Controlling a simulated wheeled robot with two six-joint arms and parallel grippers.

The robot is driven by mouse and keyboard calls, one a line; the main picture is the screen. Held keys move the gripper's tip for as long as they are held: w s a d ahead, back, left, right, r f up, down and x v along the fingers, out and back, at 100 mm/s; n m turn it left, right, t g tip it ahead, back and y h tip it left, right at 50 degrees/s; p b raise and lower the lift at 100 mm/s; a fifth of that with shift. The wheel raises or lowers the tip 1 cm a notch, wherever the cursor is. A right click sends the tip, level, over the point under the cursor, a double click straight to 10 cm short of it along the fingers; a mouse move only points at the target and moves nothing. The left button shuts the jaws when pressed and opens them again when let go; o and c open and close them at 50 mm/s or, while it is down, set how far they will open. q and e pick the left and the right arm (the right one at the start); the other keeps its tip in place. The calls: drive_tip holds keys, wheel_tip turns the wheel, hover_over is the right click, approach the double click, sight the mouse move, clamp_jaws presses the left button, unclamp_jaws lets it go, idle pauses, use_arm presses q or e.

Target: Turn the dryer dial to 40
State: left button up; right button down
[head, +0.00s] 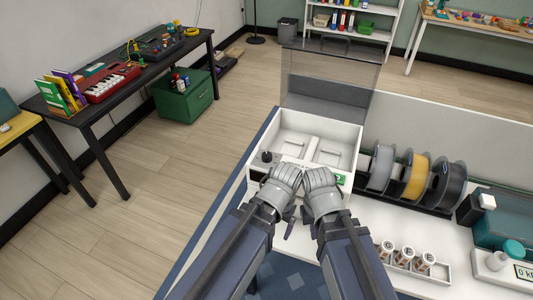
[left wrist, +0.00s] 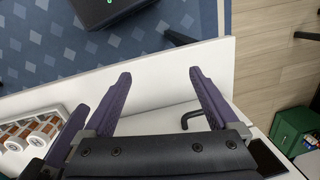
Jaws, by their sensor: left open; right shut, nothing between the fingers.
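The dryer (head: 354,141) is a white box on the white table, with its smoky see-through lid (head: 325,85) standing open. My right gripper (head: 290,229) shows as a narrow purple tip between the arms, shut and empty. My left gripper (left wrist: 158,76) has its two purple fingers apart with nothing between them. In the head view its fingers are hidden behind its own arm.
Filament spools (head: 414,177) stand on a rack right of the dryer. A tray of small jars (head: 404,256) and a scale (head: 500,268) are at the front right. A black bent part (left wrist: 190,118) lies near the left gripper. Open floor is on the left.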

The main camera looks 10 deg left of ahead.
use_arm(q)
drive_tip(key=w+a+r+p, duration=0.1)
drive_tip(key=r+p, duration=0.3)
drive_tip(key=w+a+r+n+p, duration=0.1)
drive_tip(key=a+r+p, duration=0.1)
drive_tip(key=r+p, duration=0.2)
drive_tip(key=w+a+r+n+p, duration=0.1)
drive_tip(key=a+r+p, duration=0.1)
drive_tip(key=r+p, duration=0.1)
drive_tip(key=shift+w+a+r+h+p, duration=0.2)
drive_tip(key=shift+w+r+h+p, duration=0.1)
drive_tip(key=shift+r+p, duration=0.15)
drive_tip(key=c, duration=0.3)
wheel_tip(320, 180, up, 8)
drive_tip(key=m+p, duration=0.8)
drive_tip(key=m, duration=0.1)
hover_over(267, 155)
drive_tip(key=s, duration=0.1)
drive_tip(key=shift+a+f+t, duration=0.15)
drive_tip(key=shift+a+t, duration=0.05)
drive_tip(key=shift+t, duration=0.2)
drive_tip(key=shift+w+d+m, duration=0.3)
drive_tip(key=shift+w+m, duration=0.1)
drive_tip(key=shift+m, duration=0.2)
drive_tip(key=shift+f+b, duration=0.1)
drive_tip(key=shift+b, duration=0.25)
